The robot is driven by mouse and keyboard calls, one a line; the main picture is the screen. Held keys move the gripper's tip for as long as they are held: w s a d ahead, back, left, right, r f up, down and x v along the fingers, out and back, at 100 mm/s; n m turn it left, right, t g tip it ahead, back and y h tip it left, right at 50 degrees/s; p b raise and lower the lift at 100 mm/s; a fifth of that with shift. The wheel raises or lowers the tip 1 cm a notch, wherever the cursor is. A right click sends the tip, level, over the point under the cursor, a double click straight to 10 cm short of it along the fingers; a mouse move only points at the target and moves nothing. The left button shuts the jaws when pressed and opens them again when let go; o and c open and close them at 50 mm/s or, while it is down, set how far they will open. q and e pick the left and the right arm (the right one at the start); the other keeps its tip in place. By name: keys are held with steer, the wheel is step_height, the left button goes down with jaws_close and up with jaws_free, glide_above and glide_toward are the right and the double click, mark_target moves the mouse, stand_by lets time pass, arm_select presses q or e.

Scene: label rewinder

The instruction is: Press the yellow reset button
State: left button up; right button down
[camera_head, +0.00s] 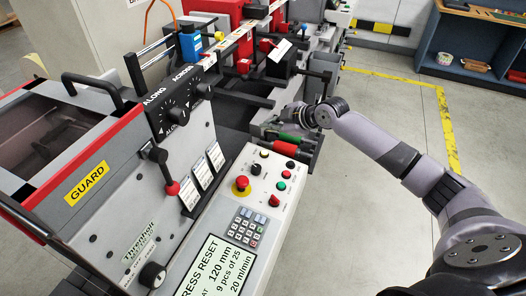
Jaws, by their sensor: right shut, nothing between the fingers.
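The control panel (226,211) of the label rewinder slopes up in the middle of the view. A small pale button (264,153), cream or yellowish, sits near its far edge; I cannot tell for sure that it is the yellow reset button. A large red mushroom button (241,184) on a yellow base is nearer. My right gripper (266,130) is shut and empty, just beyond the panel's far edge and apart from the pale button. Its fingertips are small and hard to make out against the machine. My left gripper is out of view.
Red (291,164) and green (281,186) buttons and black knobs crowd around the pale one. A keypad (246,227) and a screen (212,268) reading "PRESS RESET" are nearer. A red-tipped lever (172,188) stands left. Open floor (345,220) lies right.

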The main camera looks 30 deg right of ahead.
steer(key=b, duration=0.6)
glide_above(265, 154)
steer(key=f, duration=0.7)
steer(key=shift+s+d+f, duration=0.1)
steer(key=shift+s+f, duration=0.1)
steer(key=shift+f, duration=0.2)
steer(key=shift+w+f+b, duration=0.1)
steer(key=shift+f+b, duration=0.2)
steer(key=shift+f, duration=0.25)
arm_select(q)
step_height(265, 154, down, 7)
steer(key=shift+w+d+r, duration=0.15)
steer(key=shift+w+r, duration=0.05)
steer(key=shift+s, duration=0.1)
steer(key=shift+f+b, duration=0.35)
arm_select(e)
steer(key=shift+f, duration=0.4)
